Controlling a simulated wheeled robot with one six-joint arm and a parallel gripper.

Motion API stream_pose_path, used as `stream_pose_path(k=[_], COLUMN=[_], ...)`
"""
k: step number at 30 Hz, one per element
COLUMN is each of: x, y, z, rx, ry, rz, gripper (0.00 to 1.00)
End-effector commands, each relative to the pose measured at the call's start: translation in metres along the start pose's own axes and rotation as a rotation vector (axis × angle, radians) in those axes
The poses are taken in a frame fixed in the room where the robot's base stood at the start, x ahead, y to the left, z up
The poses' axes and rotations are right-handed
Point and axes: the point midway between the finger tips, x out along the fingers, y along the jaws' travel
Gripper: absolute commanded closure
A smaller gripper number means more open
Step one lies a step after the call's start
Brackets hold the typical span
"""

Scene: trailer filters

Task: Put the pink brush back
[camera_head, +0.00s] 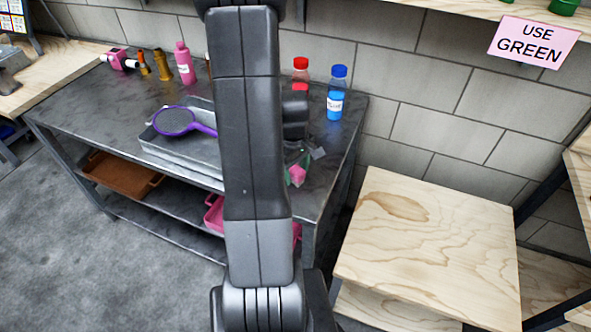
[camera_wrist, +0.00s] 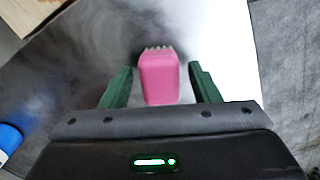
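The pink brush (camera_wrist: 160,79) shows in the wrist view between the two green fingers of my gripper (camera_wrist: 161,86), with its pale bristles pointing away from the gripper. A narrow gap shows on each side of the brush, so my gripper is open around it and does not appear to touch it. In the head view a bit of pink, likely the brush (camera_head: 297,174), shows beside my arm at the right end of the dark metal table (camera_head: 90,105). My arm hides much of the gripper there. I cannot tell the brush's height over the surface.
A metal tray (camera_head: 160,152) with a purple hand mirror (camera_head: 174,121) lies left of my arm. Red (camera_head: 300,72) and blue (camera_head: 336,95) bottles stand behind the gripper. A pink bottle (camera_head: 184,64) stands back left. A pink bin (camera_head: 214,214) sits below. The wooden table (camera_head: 435,245) is clear.

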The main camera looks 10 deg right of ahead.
Motion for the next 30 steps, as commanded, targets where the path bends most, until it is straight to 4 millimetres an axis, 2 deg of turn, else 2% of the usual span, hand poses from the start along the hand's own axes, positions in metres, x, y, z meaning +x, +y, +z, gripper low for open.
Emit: stream_pose_path(k=[6,11,24,30], x=[-0.002,-0.015,-0.1,-0.12], y=[0.0,0.001,0.001,0.0], z=[0.0,-0.001,0.0,0.0], rx=[0.0,0.0,0.0,0.0], ry=[0.0,0.003,0.003,0.001], rz=[0.0,0.003,0.003,0.001], gripper=[0.44,0.44,0.44,0.44])
